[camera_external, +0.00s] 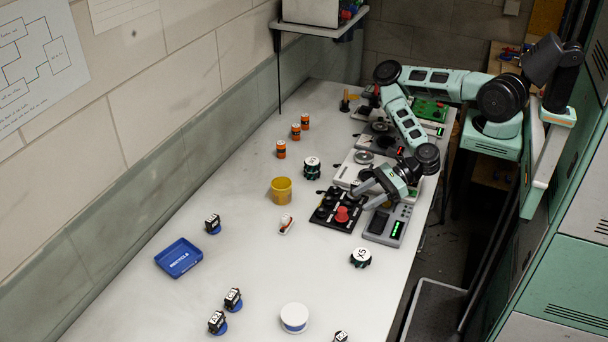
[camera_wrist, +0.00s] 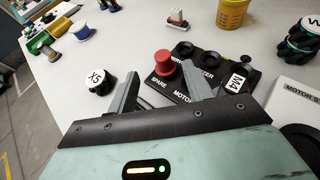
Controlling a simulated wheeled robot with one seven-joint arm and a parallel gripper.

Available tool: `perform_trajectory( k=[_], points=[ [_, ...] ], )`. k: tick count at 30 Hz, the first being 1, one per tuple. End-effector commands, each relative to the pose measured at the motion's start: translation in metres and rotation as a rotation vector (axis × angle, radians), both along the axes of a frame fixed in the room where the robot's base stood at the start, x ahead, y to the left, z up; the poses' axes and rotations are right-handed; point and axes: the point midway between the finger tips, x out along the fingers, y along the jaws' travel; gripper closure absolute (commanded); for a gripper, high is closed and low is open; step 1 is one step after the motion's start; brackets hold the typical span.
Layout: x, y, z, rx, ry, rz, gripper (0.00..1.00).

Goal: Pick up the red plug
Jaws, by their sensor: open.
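The red plug (camera_external: 342,214) sits upright on a black board (camera_external: 325,222) near the right side of the bench. In the wrist view the red plug (camera_wrist: 164,63) stands at the left end of the board (camera_wrist: 200,62), just beyond my fingertips. My gripper (camera_external: 364,196) is above and beside the board, with its fingers spread. In the wrist view my gripper (camera_wrist: 163,75) is open and empty, one finger on each side of the plug in the picture. I cannot tell exactly how far the fingertips are from the plug.
A grey device with a green display (camera_external: 388,225) lies right of the board. A round X5 piece (camera_external: 361,257) and a yellow cup (camera_external: 281,190) stand nearby. The bench's middle left is mostly clear.

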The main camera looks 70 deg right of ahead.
Motion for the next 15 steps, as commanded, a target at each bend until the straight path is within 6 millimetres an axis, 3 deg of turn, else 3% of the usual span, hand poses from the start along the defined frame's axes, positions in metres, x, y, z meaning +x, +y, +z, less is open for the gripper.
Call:
perform_trajectory(
  k=[1, 15],
  points=[
    [0.003, 0.002, -0.009, -0.001, -0.004, 0.000, 0.49],
    [0.029, 0.029, -0.017, -0.002, 0.000, -0.001, 0.49]
  ],
)
